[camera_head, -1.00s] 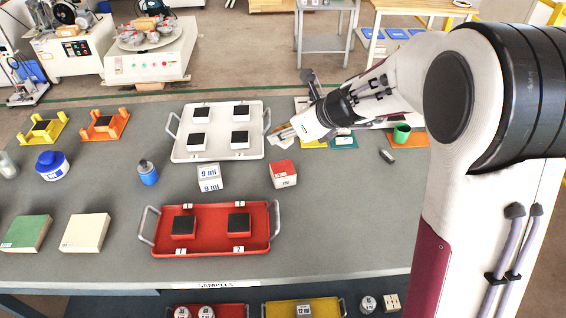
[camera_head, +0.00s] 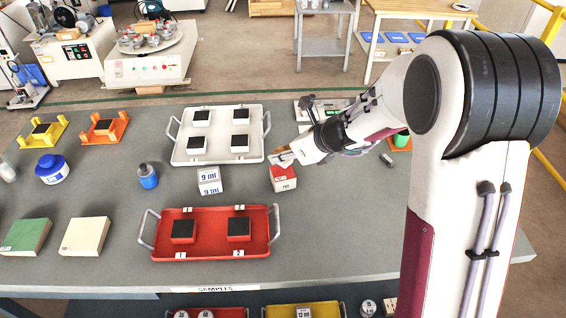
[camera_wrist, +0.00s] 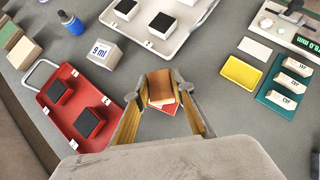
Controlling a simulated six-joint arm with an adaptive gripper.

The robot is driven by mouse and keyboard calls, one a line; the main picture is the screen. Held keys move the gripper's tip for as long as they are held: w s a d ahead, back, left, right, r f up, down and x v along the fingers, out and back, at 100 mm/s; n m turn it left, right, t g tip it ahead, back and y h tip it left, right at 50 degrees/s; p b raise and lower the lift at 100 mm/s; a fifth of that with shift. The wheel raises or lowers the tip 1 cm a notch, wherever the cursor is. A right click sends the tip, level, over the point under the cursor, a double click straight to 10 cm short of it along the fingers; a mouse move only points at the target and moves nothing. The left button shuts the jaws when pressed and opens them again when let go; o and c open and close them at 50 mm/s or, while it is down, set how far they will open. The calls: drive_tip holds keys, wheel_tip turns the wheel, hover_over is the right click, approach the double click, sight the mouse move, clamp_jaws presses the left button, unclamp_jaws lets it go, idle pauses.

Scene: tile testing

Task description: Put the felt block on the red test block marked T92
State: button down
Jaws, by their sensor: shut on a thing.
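The red test block (camera_head: 283,183) stands on the table with a white front face; its marking is too small to read. It also shows in the wrist view (camera_wrist: 170,107), partly covered by the brown felt block (camera_wrist: 160,80). My gripper (camera_wrist: 164,88) is shut on the felt block, one finger on each side. In the head view my gripper (camera_head: 278,157) is at the top of the red block, and the felt block is mostly hidden there. I cannot tell whether the felt block touches the red block.
A white block marked 9 ml (camera_head: 209,187) stands left of the red block. A white tray (camera_head: 188,158) with dark-topped blocks lies behind it, and a red tray (camera_head: 210,252) in front. Blue bottle (camera_head: 148,176) is further left. The table right of the red tray is clear.

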sight(289, 161)
drive_tip(key=shift+f, duration=1.9)
drive_tip(key=shift+f, duration=0.1)
drive_tip(key=c, duration=1.7)
unclamp_jaws()
drive_tip(key=shift+r, duration=0.2)
drive_tip(key=shift+v, duration=5.95)
